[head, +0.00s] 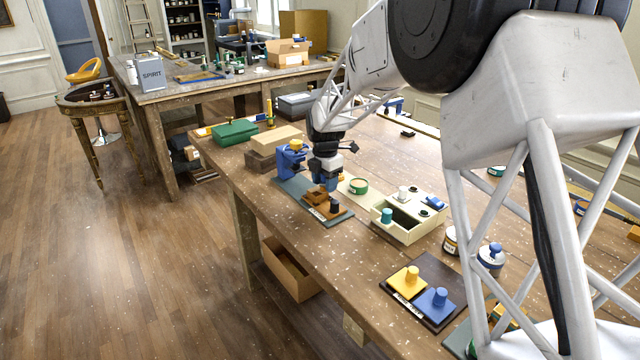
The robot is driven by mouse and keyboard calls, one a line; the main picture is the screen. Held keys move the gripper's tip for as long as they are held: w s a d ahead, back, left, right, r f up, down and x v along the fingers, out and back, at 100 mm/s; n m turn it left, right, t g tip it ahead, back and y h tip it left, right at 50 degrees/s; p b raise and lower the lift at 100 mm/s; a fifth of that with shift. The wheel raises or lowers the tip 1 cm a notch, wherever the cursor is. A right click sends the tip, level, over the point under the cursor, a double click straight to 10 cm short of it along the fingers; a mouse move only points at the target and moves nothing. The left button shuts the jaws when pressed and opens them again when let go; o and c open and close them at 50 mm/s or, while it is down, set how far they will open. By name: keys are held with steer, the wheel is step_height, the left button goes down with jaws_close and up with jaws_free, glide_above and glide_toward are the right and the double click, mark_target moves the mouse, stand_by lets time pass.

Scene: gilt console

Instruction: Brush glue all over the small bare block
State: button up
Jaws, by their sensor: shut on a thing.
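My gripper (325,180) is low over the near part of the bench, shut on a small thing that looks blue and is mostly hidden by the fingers. I cannot tell whether it is a brush. Just below and in front of it, a small brown block (316,194) sits on a grey-green board (292,187) with a white label, beside a dark peg. I cannot tell whether the block is bare or has glue on it, or whether the held thing touches it. A green-rimmed round tin (359,186) stands to the right of my gripper.
A blue stand with a yellow knob (291,159) is close on the left. A cream tray with compartments (407,228) is to the right. A dark board (445,306) with yellow and blue knobbed blocks is nearer. A green case (236,132) and wooden blocks (275,138) are further back.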

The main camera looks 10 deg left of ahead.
mark_target(311, 193)
steer(key=shift+w+a+f, duration=0.15)
steer(key=shift+w+a, duration=0.05)
steer(key=shift+w, duration=0.15)
steer(key=shift+s+a, duration=0.1)
steer(key=shift+a, duration=0.1)
steer(key=shift+s+a, duration=1.6)
steer(key=shift+w+d, duration=1.8)
steer(key=shift+s+a, duration=1.7)
steer(key=shift+s+a+r, duration=0.1)
steer(key=shift+r, duration=3.9)
